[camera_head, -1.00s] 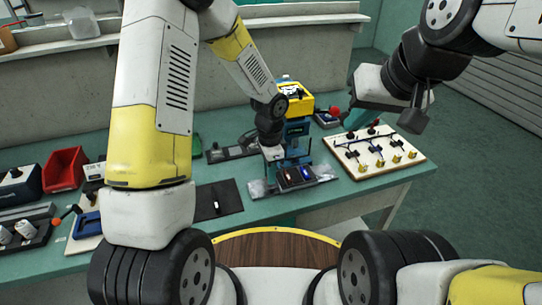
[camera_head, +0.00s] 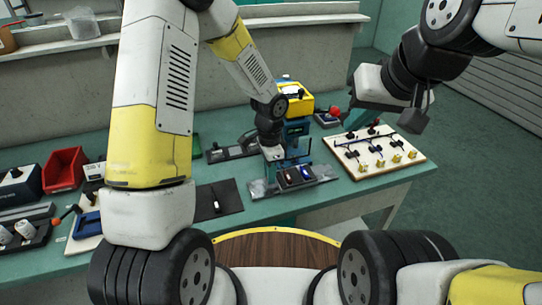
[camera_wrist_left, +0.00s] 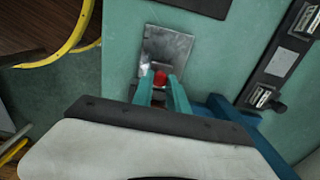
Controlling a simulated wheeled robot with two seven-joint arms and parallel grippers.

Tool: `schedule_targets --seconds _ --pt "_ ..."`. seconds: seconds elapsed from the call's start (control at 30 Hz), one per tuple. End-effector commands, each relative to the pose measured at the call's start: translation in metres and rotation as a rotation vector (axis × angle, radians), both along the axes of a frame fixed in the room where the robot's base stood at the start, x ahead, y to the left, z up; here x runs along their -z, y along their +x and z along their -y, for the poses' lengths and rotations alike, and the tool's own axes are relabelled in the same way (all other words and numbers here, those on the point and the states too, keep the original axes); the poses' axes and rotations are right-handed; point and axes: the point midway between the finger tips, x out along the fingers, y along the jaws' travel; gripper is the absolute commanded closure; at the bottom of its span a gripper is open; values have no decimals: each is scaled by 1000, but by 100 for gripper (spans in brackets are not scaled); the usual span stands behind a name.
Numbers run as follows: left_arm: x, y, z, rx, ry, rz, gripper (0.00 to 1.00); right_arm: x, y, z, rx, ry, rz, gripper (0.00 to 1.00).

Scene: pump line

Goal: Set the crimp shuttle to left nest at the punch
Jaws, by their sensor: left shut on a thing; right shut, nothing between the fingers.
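The crimp punch (camera_head: 297,128) is a blue frame with a yellow top and a red ball on its lever. At its foot lies the crimp shuttle (camera_head: 296,178), a dark block with two nests side by side on a bright metal rail; a pale piece shows in the left nest. My left gripper (camera_head: 270,160) is at the shuttle's left end. In the left wrist view its teal fingers (camera_wrist_left: 162,88) are shut on a red knob (camera_wrist_left: 160,78) over a metal plate (camera_wrist_left: 168,50). My right gripper (camera_head: 415,118) is shut and empty, right of the punch.
A pale board (camera_head: 375,152) with black clamps and yellow blocks lies right of the punch. A black mat (camera_head: 228,203) is on the bench to the left. A red bin (camera_head: 65,168) stands farther left. The bench front between mat and rail is clear.

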Motion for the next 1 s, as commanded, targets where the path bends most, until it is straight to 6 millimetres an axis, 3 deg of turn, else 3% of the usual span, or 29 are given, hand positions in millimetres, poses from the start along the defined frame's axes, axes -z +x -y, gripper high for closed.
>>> schedule_targets --seconds 0.17,0.4,0.5,0.8,0.83,0.9,1.0 --pt "-1 3 6 2 -1 3 100 0 0 0 0 0 0 100" --pt "0 19 49 3 -2 4 100 0 0 0 0 0 0 100" --pt "-1 23 59 1 -2 4 100 0 0 0 0 0 0 100" --pt "-1 24 63 1 -6 6 100 0 0 0 0 0 0 100" --pt "-1 24 63 1 -6 6 77 0 0 0 0 0 0 100" --pt "-1 23 63 1 -5 6 63 0 0 0 0 0 0 100" --pt "-1 23 62 1 -4 5 59 0 0 0 0 0 0 100"
